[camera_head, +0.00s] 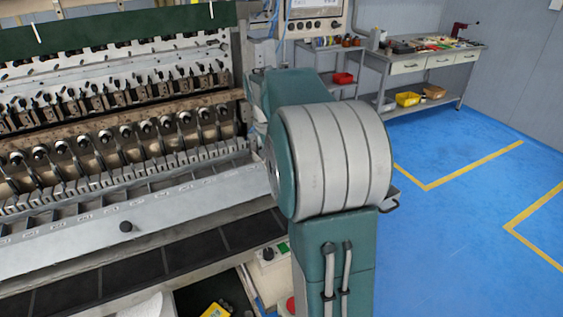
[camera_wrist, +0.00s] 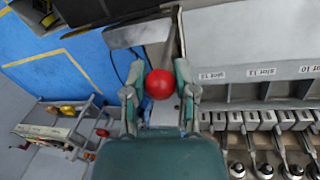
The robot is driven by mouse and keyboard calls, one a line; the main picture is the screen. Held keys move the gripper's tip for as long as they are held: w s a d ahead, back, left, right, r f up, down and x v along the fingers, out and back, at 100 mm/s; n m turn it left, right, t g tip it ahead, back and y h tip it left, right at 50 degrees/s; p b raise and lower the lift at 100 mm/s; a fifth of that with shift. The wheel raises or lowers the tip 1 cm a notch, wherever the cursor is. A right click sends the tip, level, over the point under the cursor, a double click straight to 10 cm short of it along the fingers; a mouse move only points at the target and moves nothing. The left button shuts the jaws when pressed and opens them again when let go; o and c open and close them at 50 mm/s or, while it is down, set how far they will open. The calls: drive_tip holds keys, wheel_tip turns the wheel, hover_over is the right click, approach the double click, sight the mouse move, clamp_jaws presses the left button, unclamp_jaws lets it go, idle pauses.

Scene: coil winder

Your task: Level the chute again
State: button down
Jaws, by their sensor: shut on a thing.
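A long pale grey panel, which looks like the chute (camera_head: 62,243), runs along the front of the coil winder below a row of slots. Its plain surface also shows at the upper right of the wrist view (camera_wrist: 250,35). I cannot tell whether it is level. In the wrist view my gripper (camera_wrist: 158,76) is shut on a red ball-shaped knob (camera_wrist: 160,84), with one teal finger on each side. A grey metal bar (camera_wrist: 159,52) shows just beyond the knob. In the head view my teal and grey arm hides the gripper, the knob and the panel's right end.
Rows of wire guides and rollers (camera_head: 110,140) fill the winder above the panel. A black knob (camera_head: 126,226) sits on the panel. A workbench (camera_head: 420,58) stands behind; the blue floor at right is clear.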

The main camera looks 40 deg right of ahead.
drive_tip(key=shift+w+d+f, duration=0.1)
drive_tip(key=shift+w+f, duration=0.05)
drive_tip(key=shift+w, duration=0.35)
drive_tip(key=shift+w+d+f, duration=0.1)
drive_tip(key=shift+w+f, duration=0.05)
drive_tip(key=shift+w, duration=0.35)
drive_tip(key=shift+c, duration=2)
unclamp_jaws()
drive_tip(key=shift+w, duration=0.15)
drive_tip(key=shift+r, duration=0.1)
wheel_tip(320, 180, up, 12)
drive_tip(key=a, duration=0.1)
drive_tip(key=shift+w+a+f, duration=0.25)
drive_tip(key=shift+w+a, duration=0.1)
drive_tip(key=shift+w, duration=0.1)
